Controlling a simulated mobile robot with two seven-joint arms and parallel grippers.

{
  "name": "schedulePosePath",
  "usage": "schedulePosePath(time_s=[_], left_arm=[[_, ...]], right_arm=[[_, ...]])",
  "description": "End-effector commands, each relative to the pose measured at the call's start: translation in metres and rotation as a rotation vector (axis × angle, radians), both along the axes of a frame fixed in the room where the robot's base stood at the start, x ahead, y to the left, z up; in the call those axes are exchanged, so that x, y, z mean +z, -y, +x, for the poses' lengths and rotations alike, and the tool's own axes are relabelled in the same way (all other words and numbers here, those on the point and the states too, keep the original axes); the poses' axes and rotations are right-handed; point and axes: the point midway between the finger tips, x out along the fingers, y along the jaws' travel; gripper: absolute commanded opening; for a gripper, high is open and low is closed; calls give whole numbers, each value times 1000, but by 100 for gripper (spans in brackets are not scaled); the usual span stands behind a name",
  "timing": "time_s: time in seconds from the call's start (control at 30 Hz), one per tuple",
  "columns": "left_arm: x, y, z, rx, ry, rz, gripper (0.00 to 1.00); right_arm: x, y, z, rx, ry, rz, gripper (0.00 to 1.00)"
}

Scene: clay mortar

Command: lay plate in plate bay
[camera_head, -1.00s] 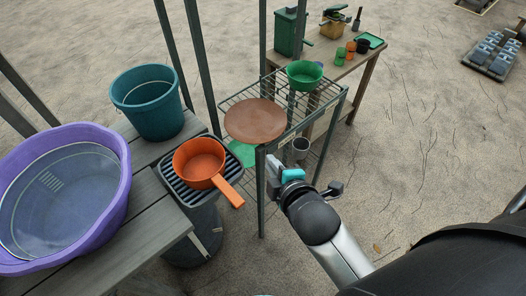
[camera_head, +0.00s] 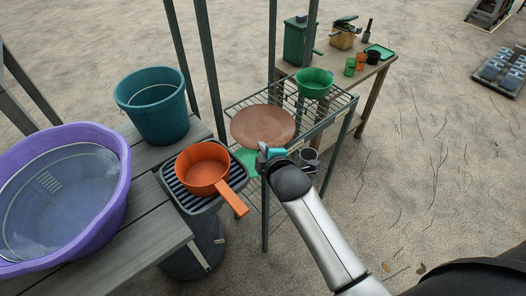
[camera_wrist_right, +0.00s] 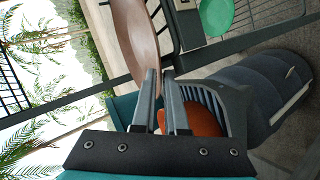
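My right gripper (camera_head: 264,154) is at the plate's near rim, by the rack's front corner. No bay marked for a plate can be made out. My left gripper is not in view.
A green bowl (camera_head: 314,83) stands on the rack's right part; a flat green piece (camera_head: 246,160) lies lower. An orange pan (camera_head: 202,167) sits on a slatted bin top, its handle toward the rack. A teal bucket (camera_head: 155,105) and purple tub (camera_head: 112,200) stand left.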

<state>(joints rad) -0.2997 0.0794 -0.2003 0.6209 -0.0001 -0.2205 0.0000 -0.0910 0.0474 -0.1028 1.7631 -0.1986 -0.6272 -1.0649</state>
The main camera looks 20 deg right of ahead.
Motion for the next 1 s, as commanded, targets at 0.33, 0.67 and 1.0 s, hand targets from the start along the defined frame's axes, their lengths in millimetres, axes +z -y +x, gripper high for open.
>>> schedulePosePath(time_s=[0.33,0.67,1.0], left_arm=[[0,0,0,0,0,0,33],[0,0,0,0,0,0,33],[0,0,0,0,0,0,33]], right_arm=[[0,0,0,0,0,0,3],[0,0,0,0,0,-1,0],[0,0,0,0,0,-1,0]])
